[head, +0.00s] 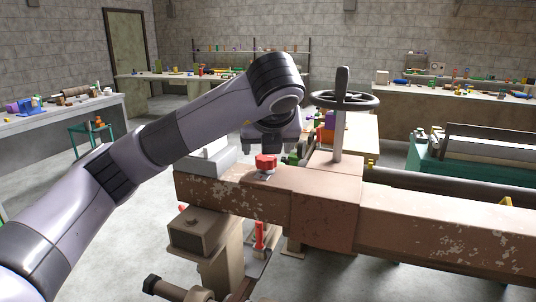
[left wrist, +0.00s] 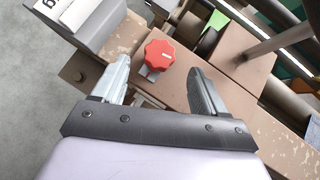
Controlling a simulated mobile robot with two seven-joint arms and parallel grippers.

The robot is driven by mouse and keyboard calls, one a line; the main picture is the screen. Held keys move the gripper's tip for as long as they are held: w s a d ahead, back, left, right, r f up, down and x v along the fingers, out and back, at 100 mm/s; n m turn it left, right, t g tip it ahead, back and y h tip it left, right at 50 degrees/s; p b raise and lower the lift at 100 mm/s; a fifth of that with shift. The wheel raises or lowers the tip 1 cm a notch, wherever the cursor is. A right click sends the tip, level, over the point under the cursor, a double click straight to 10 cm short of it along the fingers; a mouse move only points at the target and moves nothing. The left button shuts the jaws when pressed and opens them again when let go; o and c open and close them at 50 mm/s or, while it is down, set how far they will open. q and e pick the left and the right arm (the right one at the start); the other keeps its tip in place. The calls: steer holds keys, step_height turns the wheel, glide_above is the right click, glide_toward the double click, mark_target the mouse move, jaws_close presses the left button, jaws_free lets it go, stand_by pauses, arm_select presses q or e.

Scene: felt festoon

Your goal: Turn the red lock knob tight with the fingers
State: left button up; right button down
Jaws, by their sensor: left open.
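The red lock knob (head: 265,162) is a lobed red knob on top of the worn brown machine beam (head: 240,193). In the left wrist view the knob (left wrist: 159,54) shows a white line mark and lies ahead of and between the two fingers. My left gripper (head: 270,150) is above the beam, just over or behind the knob in the head view. In the left wrist view my left gripper (left wrist: 157,78) is open, with the fingers apart and no visible contact with the knob. My right gripper is in neither view.
A black handwheel (head: 344,100) on a post stands right of the knob. A grey box with a white label (left wrist: 72,14) sits left of it on the beam. A red-handled part (head: 260,236) is below the beam. Workbenches line the walls, with open floor at left.

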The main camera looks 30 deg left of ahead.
mark_target(266, 157)
arm_select(q)
steer(key=shift+x, duration=3.5)
steer(key=shift+s, duration=0.1)
steer(key=c, duration=1.1)
steer(key=shift+o, duration=0.2)
